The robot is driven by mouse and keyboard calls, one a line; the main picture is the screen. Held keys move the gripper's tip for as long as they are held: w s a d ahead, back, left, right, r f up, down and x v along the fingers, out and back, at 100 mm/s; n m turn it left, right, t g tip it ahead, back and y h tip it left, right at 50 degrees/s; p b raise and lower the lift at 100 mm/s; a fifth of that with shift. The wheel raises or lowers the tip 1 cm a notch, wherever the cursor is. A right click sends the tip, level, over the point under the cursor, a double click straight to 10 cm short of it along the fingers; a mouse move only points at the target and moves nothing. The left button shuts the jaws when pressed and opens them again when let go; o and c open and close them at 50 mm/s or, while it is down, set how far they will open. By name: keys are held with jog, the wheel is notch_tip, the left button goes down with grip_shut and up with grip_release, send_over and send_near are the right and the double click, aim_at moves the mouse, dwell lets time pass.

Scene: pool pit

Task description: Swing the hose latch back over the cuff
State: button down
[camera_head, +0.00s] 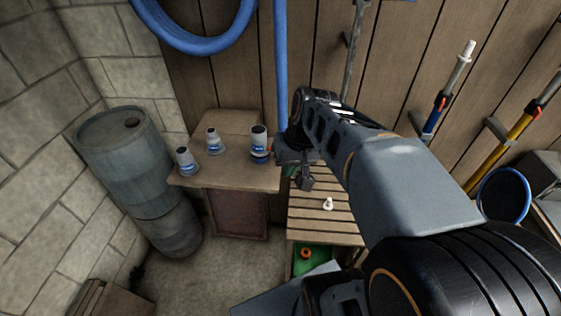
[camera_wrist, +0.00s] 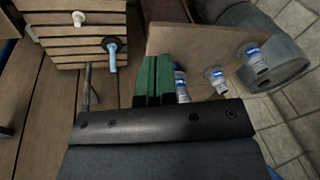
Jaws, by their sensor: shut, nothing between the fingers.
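My gripper (camera_wrist: 152,65) shows in the wrist view as two green fingers shut together, with nothing between them. In the head view my gripper is near the right edge of the wooden cabinet, partly hidden by my arm. A blue piece with a round black head (camera_wrist: 112,44) lies on the slatted top in the wrist view, apart from the fingers and to their left; it may be the hose cuff. A blue hose (camera_head: 280,65) hangs on the plank wall. I cannot clearly make out the latch.
Three white-and-blue bottles (camera_head: 259,144) stand on the cabinet top (camera_head: 222,178). A white fitting (camera_head: 328,204) stands on the slatted top (camera_head: 310,223). A grey-blue barrel (camera_head: 125,160) stands left. Poles (camera_head: 448,92) lean right. A green bin (camera_head: 315,262) holds an orange ring.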

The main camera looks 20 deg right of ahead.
jog(key=w+d+f+m+t+y+b, duration=0.1)
jog(key=w+d+f+y, duration=0.2)
jog(key=d, duration=0.5)
jog(key=w+d+f+m+y+b, duration=0.1)
jog(key=w+d+y, duration=0.35)
jog(key=d, duration=0.35)
jog(key=w+a+r+p+x, duration=0.1)
jog(key=p+x, duration=0.1)
jog(key=x, duration=1)
jog(key=shift+r+h+p, duration=0.35)
jog(key=shift+r+p, duration=0.05)
jog(key=shift+w+a, duration=0.1)
jog(key=shift+a, duration=0.1)
